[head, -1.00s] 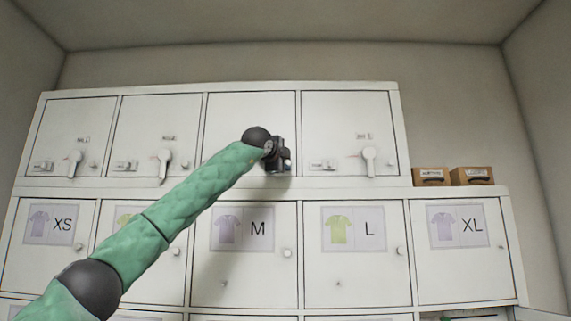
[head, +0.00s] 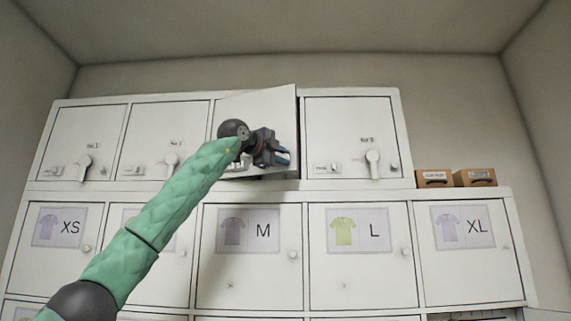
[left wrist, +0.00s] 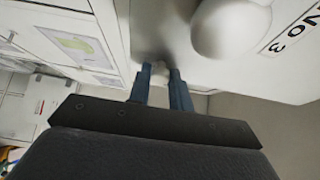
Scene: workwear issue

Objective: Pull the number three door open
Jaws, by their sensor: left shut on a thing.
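The number three door (head: 262,108) is the third white door in the top row. It stands partly open, its right edge swung out from the locker front. Its "No 3" label (left wrist: 288,32) shows in the left wrist view, beside a rounded white handle (left wrist: 229,27). My left gripper (head: 280,155) is at the lower right of this door. In the left wrist view its blue fingers (left wrist: 160,85) are shut on a small pale knob (left wrist: 158,68), mostly hidden between them. My right gripper is out of view.
Closed top doors flank it: number one (head: 88,130), a second (head: 150,130), and one at the right (head: 340,115). Below are closed size-marked doors, such as M (head: 250,275) and L (head: 365,280). Two brown boxes (head: 434,179) (head: 474,178) sit on the ledge at right.

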